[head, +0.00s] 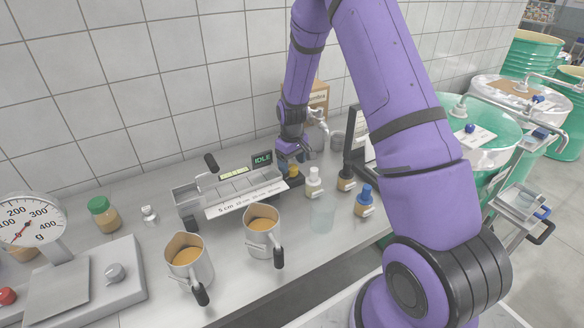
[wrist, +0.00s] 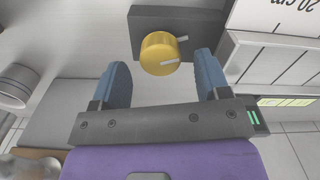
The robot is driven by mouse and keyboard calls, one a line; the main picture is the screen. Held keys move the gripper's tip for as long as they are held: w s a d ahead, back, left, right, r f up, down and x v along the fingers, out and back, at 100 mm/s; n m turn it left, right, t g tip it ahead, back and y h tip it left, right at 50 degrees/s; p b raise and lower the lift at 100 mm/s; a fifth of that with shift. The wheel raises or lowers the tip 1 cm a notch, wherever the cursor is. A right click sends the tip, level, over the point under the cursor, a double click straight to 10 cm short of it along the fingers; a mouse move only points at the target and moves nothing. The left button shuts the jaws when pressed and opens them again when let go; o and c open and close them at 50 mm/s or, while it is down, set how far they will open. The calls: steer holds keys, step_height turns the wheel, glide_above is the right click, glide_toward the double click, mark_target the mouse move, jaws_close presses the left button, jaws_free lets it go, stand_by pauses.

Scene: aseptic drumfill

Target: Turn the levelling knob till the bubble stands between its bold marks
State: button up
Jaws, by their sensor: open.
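The yellow levelling knob (head: 293,171) sits on a dark block at the right end of the long metal trough. My gripper (wrist: 162,62) is open, with one blue finger on each side of the knob and gaps showing on both sides. In the head view my gripper (head: 288,158) reaches down over the knob from behind. The yellow-green level vial (head: 233,172) lies at the trough's back. Its bubble and bold marks are too small to read.
An IDLE display (head: 262,159) stands behind the trough. A white-capped bottle (head: 314,183) and a blue-capped bottle (head: 365,202) stand right of the knob. Two jugs (head: 262,225) (head: 187,258) stand in front. A dial scale (head: 75,285) is at left.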

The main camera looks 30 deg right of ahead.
steer(key=shift+f, duration=1.15)
steer(key=c, duration=0.9)
steer(key=shift+m, duration=0.4)
